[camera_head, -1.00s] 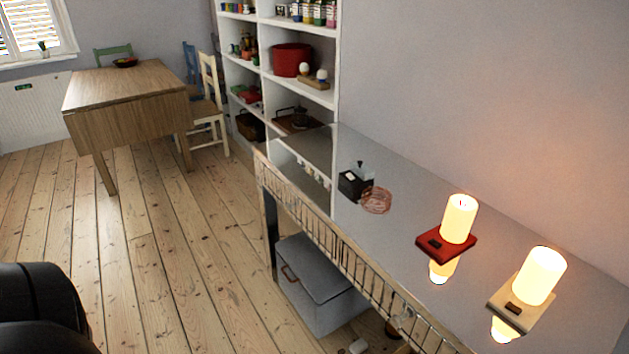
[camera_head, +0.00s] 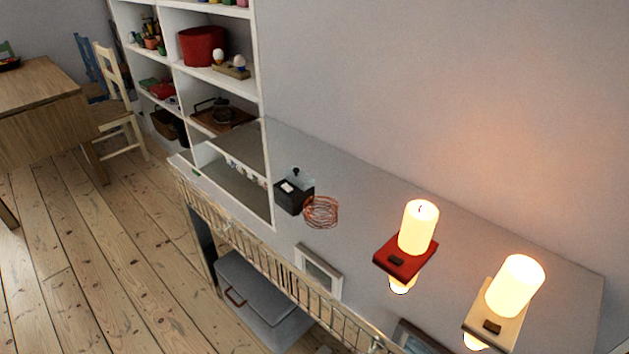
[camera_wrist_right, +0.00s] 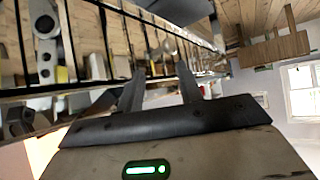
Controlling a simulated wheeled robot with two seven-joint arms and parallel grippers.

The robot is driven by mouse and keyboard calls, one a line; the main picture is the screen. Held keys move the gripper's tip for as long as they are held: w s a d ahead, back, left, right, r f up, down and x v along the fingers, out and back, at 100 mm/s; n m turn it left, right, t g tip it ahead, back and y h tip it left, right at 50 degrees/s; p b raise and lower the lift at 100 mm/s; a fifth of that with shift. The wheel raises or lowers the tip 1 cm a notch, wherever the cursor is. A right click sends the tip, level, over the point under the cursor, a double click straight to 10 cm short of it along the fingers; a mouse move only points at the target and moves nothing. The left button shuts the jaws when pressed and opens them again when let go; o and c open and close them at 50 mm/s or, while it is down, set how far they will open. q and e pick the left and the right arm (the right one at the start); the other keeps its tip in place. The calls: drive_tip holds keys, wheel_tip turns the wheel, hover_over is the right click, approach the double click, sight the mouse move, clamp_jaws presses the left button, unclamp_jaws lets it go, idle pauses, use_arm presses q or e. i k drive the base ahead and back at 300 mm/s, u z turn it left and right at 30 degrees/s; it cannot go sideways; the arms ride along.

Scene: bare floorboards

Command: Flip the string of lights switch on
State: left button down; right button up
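A black box (camera_head: 294,191) with a small pale patch on its top stands on the grey counter (camera_head: 375,215). A coil of thin copper-coloured wire (camera_head: 320,211), which looks like the string of lights, lies beside the box. I cannot tell the switch's position, and no glow shows on the coil. My right gripper (camera_wrist_right: 160,88) shows in the right wrist view with its two dark fingers apart and nothing between them. It is near a row of dark bars (camera_wrist_right: 85,50). It is outside the head view. My left gripper is not in view.
A lit candle lamp on a red base (camera_head: 405,262) and another on a beige base (camera_head: 495,320) stand on the counter's right part. A white shelf unit (camera_head: 262,60) stands at the left end. A wire rail (camera_head: 270,272) runs along the front, above a grey chest (camera_head: 255,300).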

sight(286, 186)
drive_tip(key=u, duration=2.1)
drive_tip(key=i, duration=1.65)
drive_tip(key=z, duration=4.05)
